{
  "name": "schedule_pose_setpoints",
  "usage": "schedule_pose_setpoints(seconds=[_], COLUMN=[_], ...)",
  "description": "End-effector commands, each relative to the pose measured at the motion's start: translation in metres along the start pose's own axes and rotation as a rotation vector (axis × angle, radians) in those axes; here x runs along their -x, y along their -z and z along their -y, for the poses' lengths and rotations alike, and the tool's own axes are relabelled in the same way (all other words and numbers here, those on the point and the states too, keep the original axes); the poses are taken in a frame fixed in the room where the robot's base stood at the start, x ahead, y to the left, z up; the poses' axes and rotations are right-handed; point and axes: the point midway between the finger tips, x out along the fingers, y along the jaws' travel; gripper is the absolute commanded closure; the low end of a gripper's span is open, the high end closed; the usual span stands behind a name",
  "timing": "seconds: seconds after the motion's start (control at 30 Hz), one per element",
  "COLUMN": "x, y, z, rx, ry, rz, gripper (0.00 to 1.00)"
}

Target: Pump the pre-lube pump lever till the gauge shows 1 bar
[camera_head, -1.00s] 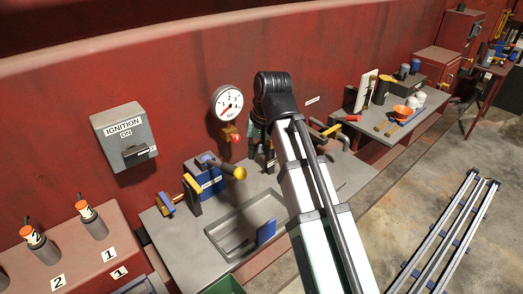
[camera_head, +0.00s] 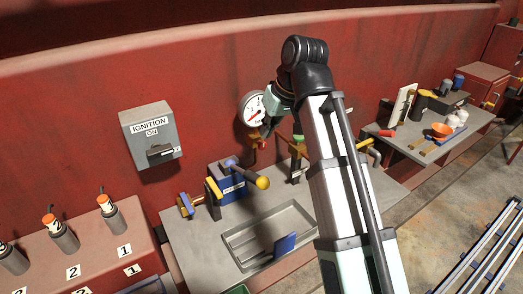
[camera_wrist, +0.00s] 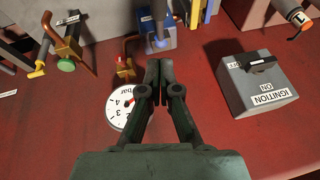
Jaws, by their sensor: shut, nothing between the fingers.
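The pre-lube pump (camera_head: 232,183) is a blue box on the bench under the gauge. Its grey lever (camera_head: 243,172) ends in a yellow knob (camera_head: 262,182) and slants toward the front right. The pump's blue body (camera_wrist: 165,38) is at the top of the wrist view. The round white gauge (camera_head: 252,106) is on the red wall. Its red needle points to the lower left, near the low end. My gripper (camera_wrist: 158,65) is shut and empty, beside the gauge (camera_wrist: 112,116) in the wrist view. In the head view my arm partly covers the gauge's right side.
The grey ignition box (camera_head: 150,135) is on the wall left of the gauge. A pipe with a green knob (camera_head: 298,139) stands right of the pump. A sunken tray (camera_head: 230,240) is in front. Orange-topped cylinders (camera_head: 112,214) stand at left.

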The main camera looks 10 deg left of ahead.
Motion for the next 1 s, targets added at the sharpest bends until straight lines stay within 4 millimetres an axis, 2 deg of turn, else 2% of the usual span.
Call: schedule_pose_setpoints(seconds=[0.17,0.7,0.8,1.0], x=[-0.017,-0.099,-0.108,-0.121], y=[-0.001,-0.002,-0.016,-0.027], z=[0.001,0.001,0.001,0.000], rx=[0.000,0.000,-0.001,-0.001], ry=[0.001,0.000,0.000,0.000], rz=[0.003,0.004,0.003,0.002], gripper=[1.00,1.00,1.00,1.00])
